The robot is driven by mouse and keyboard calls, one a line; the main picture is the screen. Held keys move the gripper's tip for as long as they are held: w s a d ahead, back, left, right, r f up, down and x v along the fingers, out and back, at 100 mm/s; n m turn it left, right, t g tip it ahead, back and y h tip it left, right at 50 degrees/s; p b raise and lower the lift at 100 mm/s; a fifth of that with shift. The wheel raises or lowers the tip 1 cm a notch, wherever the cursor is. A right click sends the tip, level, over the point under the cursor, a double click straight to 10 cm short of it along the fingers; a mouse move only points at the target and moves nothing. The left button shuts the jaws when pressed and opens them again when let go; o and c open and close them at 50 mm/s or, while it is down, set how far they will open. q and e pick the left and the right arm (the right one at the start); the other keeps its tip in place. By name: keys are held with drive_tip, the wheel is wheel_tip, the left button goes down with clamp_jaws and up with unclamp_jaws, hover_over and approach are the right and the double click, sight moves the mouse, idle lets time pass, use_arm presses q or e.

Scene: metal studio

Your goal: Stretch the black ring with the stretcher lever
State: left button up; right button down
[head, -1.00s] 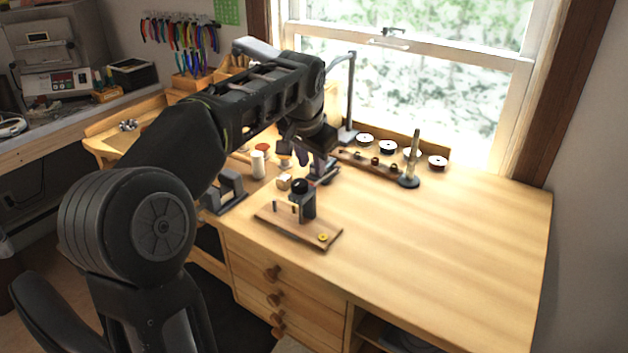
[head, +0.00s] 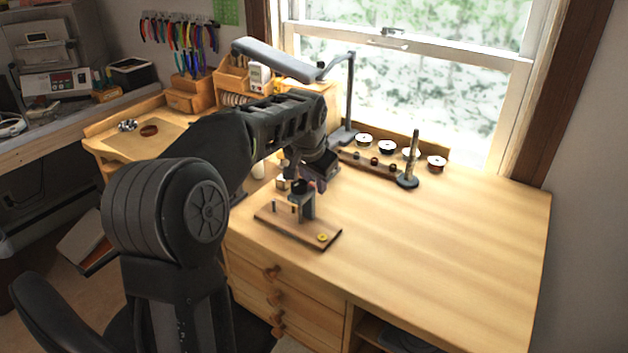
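The stretcher stands on a flat wooden board (head: 280,228) near the desk's left front edge. Its dark upright body (head: 308,206) has a dark top, and a small brass-yellow round piece (head: 322,237) sits at the board's right front corner. My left gripper (head: 308,180) is just behind and above the stretcher's top, pointing down. It overlaps the top in the picture, so I cannot tell whether they touch. Its fingers are small and dark, and their opening cannot be made out. I cannot pick out the black ring or the lever clearly. My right gripper is out of view.
Behind stand a steel tapered rod (head: 412,155) on a black base, a rack with several round knobs (head: 374,162), several small spools (head: 387,147) and a desk lamp (head: 351,95). The desk's right side is clear.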

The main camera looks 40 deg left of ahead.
use_arm(q)
clamp_jaws()
drive_tip(key=shift+f, duration=0.15)
idle(1.2)
